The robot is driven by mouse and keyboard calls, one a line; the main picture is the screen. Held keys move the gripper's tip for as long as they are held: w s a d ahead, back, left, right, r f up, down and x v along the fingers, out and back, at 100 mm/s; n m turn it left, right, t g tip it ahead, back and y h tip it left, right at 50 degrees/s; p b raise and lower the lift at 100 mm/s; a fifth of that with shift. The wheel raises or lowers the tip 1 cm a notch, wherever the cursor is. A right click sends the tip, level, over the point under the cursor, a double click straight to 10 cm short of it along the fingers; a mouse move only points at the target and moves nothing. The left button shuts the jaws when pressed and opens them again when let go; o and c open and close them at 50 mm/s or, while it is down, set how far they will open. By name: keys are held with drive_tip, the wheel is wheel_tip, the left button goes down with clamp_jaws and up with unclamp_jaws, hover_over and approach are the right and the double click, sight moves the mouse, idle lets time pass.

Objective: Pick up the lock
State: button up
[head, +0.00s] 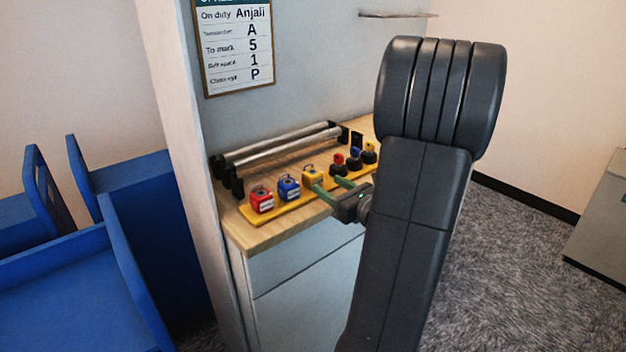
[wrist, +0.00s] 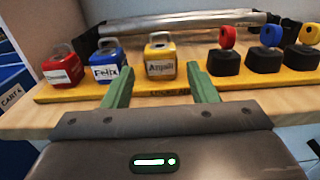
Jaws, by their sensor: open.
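Three padlocks stand upright in a row on a yellow board (wrist: 70,93): a red lock (wrist: 62,70), a blue lock (wrist: 106,74) labelled Felix, and a yellow lock (wrist: 160,65) labelled Anjali. In the head view the red lock (head: 262,201), blue lock (head: 289,188) and yellow lock (head: 311,176) run from left to right. My gripper (head: 327,183) is open and empty at the board's front, close to the yellow lock. In the wrist view, its green fingers (wrist: 158,80) point toward the yellow lock, one to each side of it; I cannot tell whether they touch it.
Red, blue and yellow round-topped pieces (wrist: 270,36) sit in black holders to the right of the locks. Metal rollers (head: 285,146) lie behind the board. A wall sign (head: 236,45) reads "On duty Anjali". Blue carts (head: 80,250) stand left, past a partition.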

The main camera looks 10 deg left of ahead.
drive_tip(key=x, duration=0.9)
drive_tip(key=shift+w+a+r, duration=0.15)
drive_tip(key=shift+r, duration=0.25)
drive_tip(key=c, duration=0.8)
wheel_tip(320, 180, up, 10)
drive_tip(key=shift+r+p, duration=0.1)
drive_tip(key=shift+p, duration=1.1)
drive_tip(key=shift+c, duration=0.2)
wheel_tip(320, 180, up, 4)
drive_tip(key=p, duration=0.4)
hover_over(315, 173)
drive_tip(key=x, duration=0.3)
drive_tip(key=shift+r, duration=0.2)
